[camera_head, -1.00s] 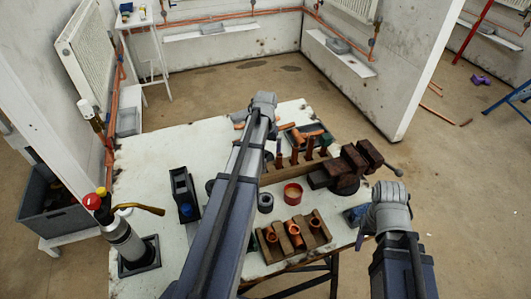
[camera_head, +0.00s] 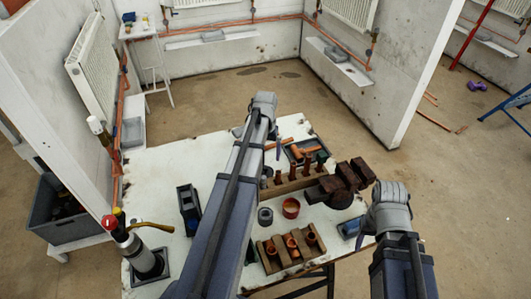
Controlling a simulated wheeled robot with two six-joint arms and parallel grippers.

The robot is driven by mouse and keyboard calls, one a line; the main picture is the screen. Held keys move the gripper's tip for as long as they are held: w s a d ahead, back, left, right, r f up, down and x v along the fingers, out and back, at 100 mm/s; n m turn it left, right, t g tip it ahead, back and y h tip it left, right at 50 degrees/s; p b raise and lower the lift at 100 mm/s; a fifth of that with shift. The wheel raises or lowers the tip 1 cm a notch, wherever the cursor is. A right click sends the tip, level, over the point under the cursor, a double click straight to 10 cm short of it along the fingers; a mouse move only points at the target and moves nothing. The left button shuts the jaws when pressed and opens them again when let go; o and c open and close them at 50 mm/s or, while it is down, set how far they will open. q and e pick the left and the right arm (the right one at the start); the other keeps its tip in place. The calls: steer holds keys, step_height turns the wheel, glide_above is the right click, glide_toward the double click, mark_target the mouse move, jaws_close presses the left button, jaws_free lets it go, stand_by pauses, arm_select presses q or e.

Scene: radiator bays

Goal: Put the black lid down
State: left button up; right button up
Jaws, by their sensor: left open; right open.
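I cannot make out the black lid for certain. A dark round pot (camera_head: 265,216) stands on the worktable (camera_head: 165,165), right of my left arm, beside an open red tin (camera_head: 290,209). My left arm reaches over the middle of the table and hides part of its top. My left gripper (camera_head: 258,136) is at its far end, open, over the back of the table; its fingers are mostly hidden behind the wrist. My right gripper (camera_head: 366,230) is open by the table's right corner, mostly hidden by its wrist.
A torch bottle (camera_head: 130,245) with a brass nozzle stands at left, beside a black holder (camera_head: 188,208). A wooden rack with copper fittings (camera_head: 290,245) lies in front. The table's left back area is clear.

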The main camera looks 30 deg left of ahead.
arm_select(q)
step_height(320, 180, up, 4)
steer(key=p, duration=0.2)
steer(key=shift+p, duration=0.35)
arm_select(e)
step_height(320, 180, up, 4)
steer(key=shift+f, duration=0.1)
arm_select(q)
steer(key=shift+f, duration=0.15)
